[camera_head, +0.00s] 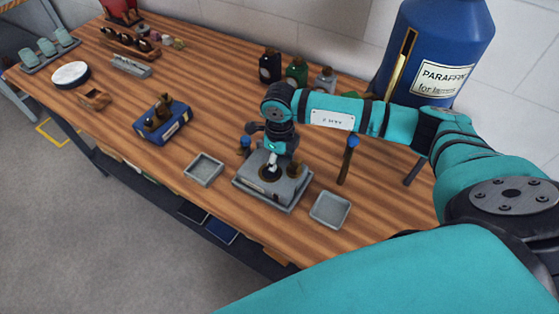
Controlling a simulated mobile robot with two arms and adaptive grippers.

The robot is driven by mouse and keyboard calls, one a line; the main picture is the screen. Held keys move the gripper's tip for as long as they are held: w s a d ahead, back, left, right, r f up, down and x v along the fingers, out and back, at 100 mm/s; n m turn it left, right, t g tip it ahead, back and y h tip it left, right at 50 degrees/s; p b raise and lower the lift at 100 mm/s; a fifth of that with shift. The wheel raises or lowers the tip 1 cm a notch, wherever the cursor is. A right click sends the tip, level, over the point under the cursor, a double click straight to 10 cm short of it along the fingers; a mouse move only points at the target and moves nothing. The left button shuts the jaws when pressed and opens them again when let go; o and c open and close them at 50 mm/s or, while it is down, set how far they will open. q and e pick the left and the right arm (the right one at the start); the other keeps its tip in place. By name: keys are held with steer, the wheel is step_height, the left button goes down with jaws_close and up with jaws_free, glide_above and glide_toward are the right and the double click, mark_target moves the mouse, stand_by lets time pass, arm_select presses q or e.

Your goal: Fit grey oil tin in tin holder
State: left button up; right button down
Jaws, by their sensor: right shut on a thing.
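My right gripper (272,160) points down at the grey block-like fixture (253,190) in the middle of the bench. It is shut on a small pale thing just above a dark round spot on the fixture's top. The gripper hides most of this thing, so I cannot tell what it is or whether it touches the fixture. A grey tin with a brown cap (325,80) stands upright at the back, to the right of a green one (297,70) and a dark one (269,66). I cannot make out a tin holder for certain. My left gripper is out of view.
Shallow grey trays stand left (203,169) and right (330,209) of the fixture. A blue-topped post (348,158) and a large blue paraffin container (437,50) are on the right. A blue box with brass fittings (163,125) is on the left. Bare wood lies between.

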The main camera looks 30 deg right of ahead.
steer(key=c, duration=0.6)
jaws_free()
step_height(320, 180, up, 12)
steer(key=shift+r, duration=0.1)
stand_by(0.6)
